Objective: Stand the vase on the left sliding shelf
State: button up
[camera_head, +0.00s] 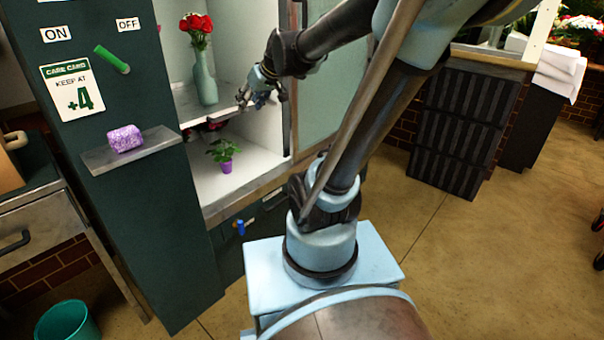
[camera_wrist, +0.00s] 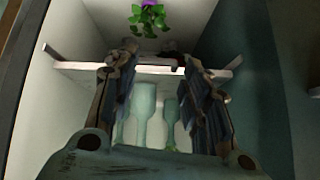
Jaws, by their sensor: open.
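A pale green vase (camera_head: 204,78) holding red roses (camera_head: 196,27) stands upright on the upper white shelf (camera_head: 183,103) inside the cabinet. My gripper (camera_head: 262,96) is at the cabinet opening, to the right of the vase and apart from it in the head view. The wrist view looks inverted. There my gripper (camera_wrist: 160,68) is open, with a gap between its fingers. A pale green vase shape (camera_wrist: 143,105) shows beyond that gap, with a smaller similar shape (camera_wrist: 170,120) beside it. I cannot tell whether the smaller one is a second vase or a reflection. The shelf edge (camera_wrist: 80,71) crosses behind the fingers.
A small plant in a purple pot (camera_head: 224,167) stands on the cabinet's lower floor. Dark red items sit just under the shelf. A glass door (camera_head: 325,75) is at the right. A ledge (camera_head: 100,160) outside the cabinet holds a purple block (camera_head: 125,138).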

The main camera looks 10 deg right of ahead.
jog(key=s+d+f+m+g+h, duration=0.1)
jog(key=s+d+f, duration=0.3)
jog(key=s, duration=0.3)
jog(key=s+d+f+m+g+h, duration=0.2)
jog(key=s+d+f, duration=0.2)
jog(key=s+f, duration=0.2)
jog(key=s+d+f+m+g+h, duration=0.1)
jog(key=s+d+f, duration=0.3)
jog(key=s, duration=0.6)
jog(key=shift+f+m+g+h, duration=0.3)
jog(key=shift+f+g, duration=0.1)
jog(key=shift+f, duration=0.15)
jog(key=shift+a, duration=0.1)
jog(key=shift+w+f, duration=0.2)
jog(key=shift+w, duration=0.35)
